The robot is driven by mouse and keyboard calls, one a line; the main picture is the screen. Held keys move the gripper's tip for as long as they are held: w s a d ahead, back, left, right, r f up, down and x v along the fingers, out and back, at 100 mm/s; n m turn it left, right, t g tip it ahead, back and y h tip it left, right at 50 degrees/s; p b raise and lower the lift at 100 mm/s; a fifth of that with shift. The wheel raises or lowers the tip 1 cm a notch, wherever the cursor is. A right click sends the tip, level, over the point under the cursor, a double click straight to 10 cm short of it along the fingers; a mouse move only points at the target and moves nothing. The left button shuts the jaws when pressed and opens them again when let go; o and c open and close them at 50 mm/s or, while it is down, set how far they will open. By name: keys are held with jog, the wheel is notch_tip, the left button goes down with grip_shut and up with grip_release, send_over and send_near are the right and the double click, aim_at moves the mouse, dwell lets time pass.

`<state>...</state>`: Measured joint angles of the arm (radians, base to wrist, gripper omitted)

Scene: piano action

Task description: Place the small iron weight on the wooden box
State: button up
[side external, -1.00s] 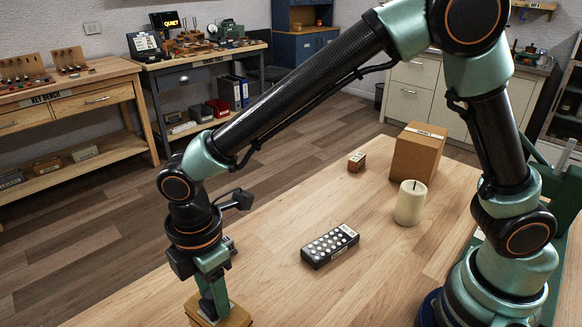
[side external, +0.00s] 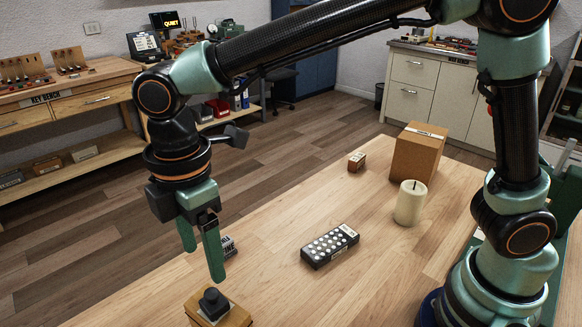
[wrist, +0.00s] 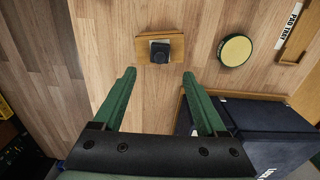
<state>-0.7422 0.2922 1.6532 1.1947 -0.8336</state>
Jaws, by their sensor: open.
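The small iron weight (side external: 213,303) is a dark block with a knob on top. It rests on a pale label on top of the wooden box (side external: 238,318) at the table's near edge. In the wrist view the weight (wrist: 160,52) sits near the middle of the box top (wrist: 176,45). My gripper (side external: 203,265) is open and empty, its two green fingers above the box and apart from the weight. In the wrist view its fingers (wrist: 160,72) point toward the box, with nothing between them.
A black case with white dots (side external: 330,245), a cream candle (side external: 410,203), a cardboard box (side external: 418,152) and a small brown block (side external: 356,161) stand on the table. A labelled grey item (side external: 228,247) is behind my fingers. A yellow-topped round item (wrist: 235,50) shows in the wrist view.

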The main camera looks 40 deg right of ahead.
jog(key=w+d+r+m+t+y, duration=0.1)
jog(key=d+r+m, duration=0.25)
jog(key=d, duration=0.35)
jog(key=w+d+r+m+t, duration=0.1)
jog(key=d+r+m, duration=0.2)
jog(key=d+m, duration=0.35)
jog(key=s+d+f+m+t, duration=0.1)
jog(key=s+d+m, duration=0.1)
jog(key=d+m, duration=0.2)
jog(key=s+d+m+t+h, duration=0.1)
jog(key=s+d+m+t, duration=0.1)
jog(key=d, duration=0.9)
jog(key=shift+s+d+f+m+t, duration=0.3)
jog(key=shift+s+m, duration=0.2)
jog(key=shift+m, duration=0.5)
